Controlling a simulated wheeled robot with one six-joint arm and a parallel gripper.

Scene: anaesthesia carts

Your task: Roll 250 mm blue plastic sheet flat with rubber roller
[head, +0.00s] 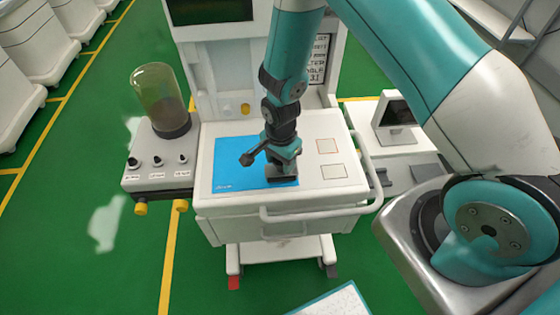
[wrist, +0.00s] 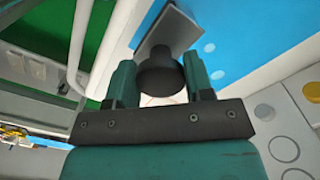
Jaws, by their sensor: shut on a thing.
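The blue plastic sheet (head: 235,165) lies on the white top of the cart, and its blue surface also fills the upper right of the wrist view (wrist: 235,40). My gripper (head: 283,163) is over the right front part of the sheet. In the wrist view, its two teal fingers (wrist: 158,80) are shut on the dark handle of the roller (wrist: 158,70). A grey, flat-looking part of the roller shows beyond the handle. In the head view, a dark low piece (head: 283,177) under my gripper is at the sheet; exact contact is hard to tell.
A white handle rail (head: 315,217) runs along the cart's front. A clear cylinder (head: 160,95) stands on a knobbed unit at left. A screen (head: 398,113) stands at right.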

